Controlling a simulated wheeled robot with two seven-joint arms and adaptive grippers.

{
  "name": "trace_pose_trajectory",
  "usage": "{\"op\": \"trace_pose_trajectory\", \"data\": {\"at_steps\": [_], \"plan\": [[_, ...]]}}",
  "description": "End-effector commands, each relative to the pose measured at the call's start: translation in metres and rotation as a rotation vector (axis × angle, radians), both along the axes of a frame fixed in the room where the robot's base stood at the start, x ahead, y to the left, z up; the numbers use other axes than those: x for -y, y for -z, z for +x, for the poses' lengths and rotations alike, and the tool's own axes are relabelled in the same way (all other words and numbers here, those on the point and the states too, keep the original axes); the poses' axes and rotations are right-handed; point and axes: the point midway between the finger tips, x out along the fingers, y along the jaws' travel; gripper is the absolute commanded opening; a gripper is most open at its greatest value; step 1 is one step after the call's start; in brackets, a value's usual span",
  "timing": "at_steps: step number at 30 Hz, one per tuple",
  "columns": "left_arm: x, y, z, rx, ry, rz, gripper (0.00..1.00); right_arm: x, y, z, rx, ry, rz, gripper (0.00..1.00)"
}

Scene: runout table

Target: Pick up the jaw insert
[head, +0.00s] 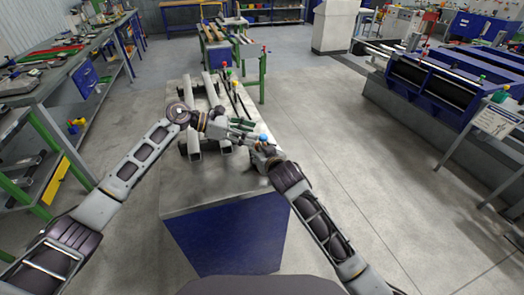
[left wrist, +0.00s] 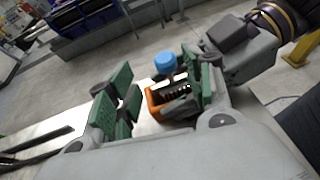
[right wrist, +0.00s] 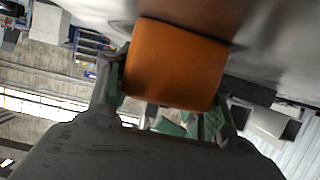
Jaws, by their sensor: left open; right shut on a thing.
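The jaw insert appears as an orange block (right wrist: 176,62) between my right gripper's green fingers in the right wrist view. The left wrist view shows its orange edge (left wrist: 153,104), with dark ridges and a blue knob (left wrist: 166,63) above. In the head view the blue top (head: 263,138) shows beside the fingers. My right gripper (head: 259,148) is shut on the insert, above the grey-topped table. My left gripper (head: 243,131) is open and faces the insert from the left; its green fingers (left wrist: 160,82) stand apart. I cannot tell whether they touch it.
The grey table (head: 185,199) has a blue front. Pale square bars (head: 194,150) lie towards its far left part. A rail table (head: 217,57) with green legs stands beyond. A workbench (head: 50,80) runs along the left; open floor lies to the right.

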Motion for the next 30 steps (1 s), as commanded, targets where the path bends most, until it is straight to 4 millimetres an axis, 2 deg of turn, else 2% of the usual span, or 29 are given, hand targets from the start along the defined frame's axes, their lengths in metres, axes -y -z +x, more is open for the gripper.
{"op": "trace_pose_trajectory", "data": {"at_steps": [5,18,30], "plan": [[0.006,0.002,-0.001,-0.002,0.001,-0.001,0.51,0.0,0.001,0.0,-0.001,0.0,0.0,0.25],[0.044,0.019,0.0,-0.002,-0.001,0.0,0.51,0.0,0.001,0.0,-0.001,0.0,0.0,0.25],[0.048,0.021,0.0,-0.001,-0.001,0.0,0.51,0.0,0.001,0.0,-0.001,0.0,0.0,0.25]]}}
